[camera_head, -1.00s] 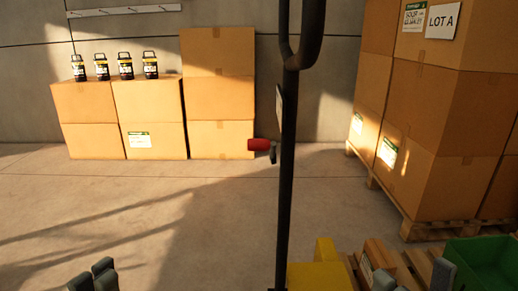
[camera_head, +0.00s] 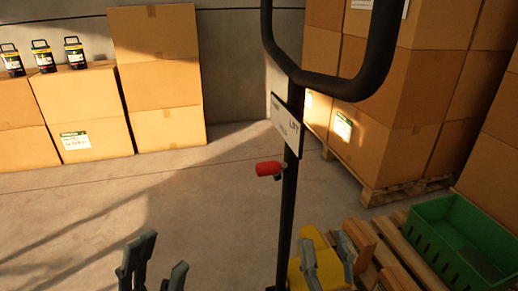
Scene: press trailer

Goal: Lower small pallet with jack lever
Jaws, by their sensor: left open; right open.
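The pallet jack's black handle pole (camera_head: 290,190) stands upright in the middle, with a loop grip (camera_head: 375,80) at the top. A red-tipped lever (camera_head: 268,169) sticks out to the left from the pole, below a white label plate (camera_head: 287,125). The yellow jack body (camera_head: 322,262) is at the bottom. Beside it is the small wooden pallet (camera_head: 408,262), partly cut off by the frame. My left gripper (camera_head: 158,262) is open and empty, below and left of the lever. My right gripper (camera_head: 326,264) is open in front of the yellow body, right of the pole. Neither touches the lever.
A green crate (camera_head: 465,225) sits on the small pallet. Stacked cartons on a wooden pallet (camera_head: 395,192) stand at the back right. More cartons (camera_head: 160,85) and black canisters (camera_head: 73,52) line the back wall at left. The floor between is clear.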

